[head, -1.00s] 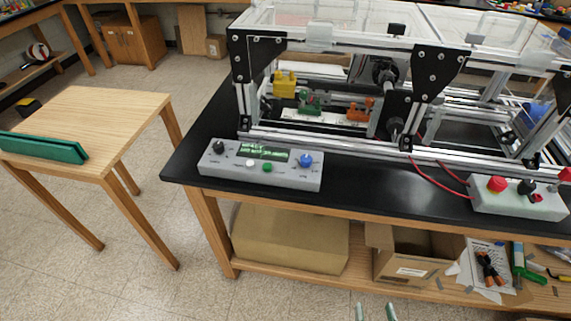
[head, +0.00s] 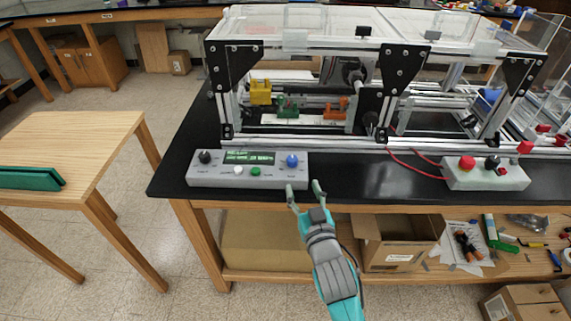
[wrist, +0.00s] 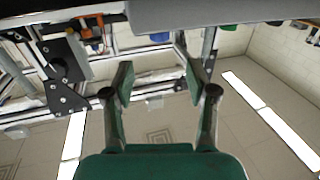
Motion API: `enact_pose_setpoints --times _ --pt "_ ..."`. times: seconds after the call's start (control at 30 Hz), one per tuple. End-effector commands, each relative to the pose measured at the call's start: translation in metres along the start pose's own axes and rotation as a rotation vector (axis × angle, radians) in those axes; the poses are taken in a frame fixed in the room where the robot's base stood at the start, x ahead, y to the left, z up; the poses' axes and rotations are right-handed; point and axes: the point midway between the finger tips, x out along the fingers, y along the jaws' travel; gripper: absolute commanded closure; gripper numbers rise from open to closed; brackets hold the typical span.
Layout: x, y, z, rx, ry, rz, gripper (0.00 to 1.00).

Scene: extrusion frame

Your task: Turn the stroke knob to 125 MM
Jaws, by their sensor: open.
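The grey control box (head: 233,182) sits on the black bench top near its front left corner. It carries a black knob (head: 205,156) at left, a lit green display (head: 249,157), a white button (head: 238,171), a green button (head: 255,171) and a blue knob (head: 292,160) at right. The labels are too small to read, so I cannot tell which knob is the stroke knob. My gripper (head: 305,187) is open and empty, at the box's front right corner, below the blue knob in the picture. In the wrist view my gripper (wrist: 160,80) also shows spread fingers.
The aluminium extrusion frame (head: 300,144) stands just behind the box. A second box (head: 480,178) with a red button and red cables is to the right. Bare bench top (head: 370,180) lies between the boxes. A wooden table (head: 90,140) stands at left.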

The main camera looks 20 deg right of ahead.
Motion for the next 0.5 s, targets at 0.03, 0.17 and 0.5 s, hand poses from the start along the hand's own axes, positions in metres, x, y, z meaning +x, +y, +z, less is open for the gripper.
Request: enact_pose_setpoints --times 0.03,0.17,0.5 --pt "0.003 0.000 0.000 0.000 0.000 0.001 0.43" --pt "0.017 0.000 0.000 0.000 0.001 0.001 0.43" --pt "0.073 0.000 -0.001 0.000 0.002 0.000 0.43"
